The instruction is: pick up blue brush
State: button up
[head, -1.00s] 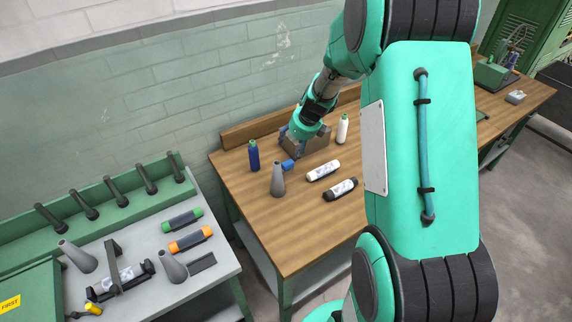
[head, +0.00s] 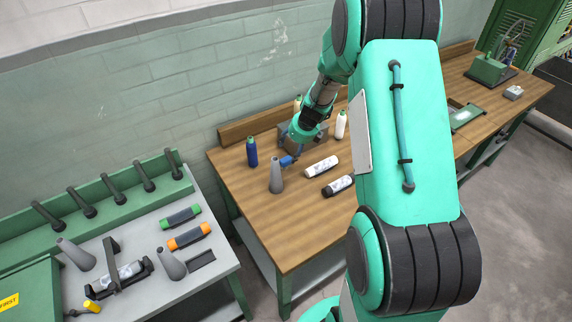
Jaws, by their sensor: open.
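A small blue object, which looks like the blue brush (head: 288,161), lies on the wooden table just behind and right of the grey cone. Only part of it shows clearly. My gripper (head: 291,152) points down right over it, with its fingers close around or beside it. The fingers are small and partly hidden by the wrist, so I cannot tell whether they touch the brush. The gripper is open.
The table's front left is clear.

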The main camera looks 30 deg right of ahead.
send_over(287, 159)
jog(key=s, duration=0.2)
notch_tip(287, 159, down, 5)
jog(key=shift+r+b, duration=0.2)
jog(key=shift+b, duration=0.2)
jog(key=shift+f, duration=0.1)
jog(key=shift+b+x, duration=0.7)
jog(key=shift+x, duration=1.8)
jog(key=shift+s, duration=0.15)
jog(key=c, duration=1.3)
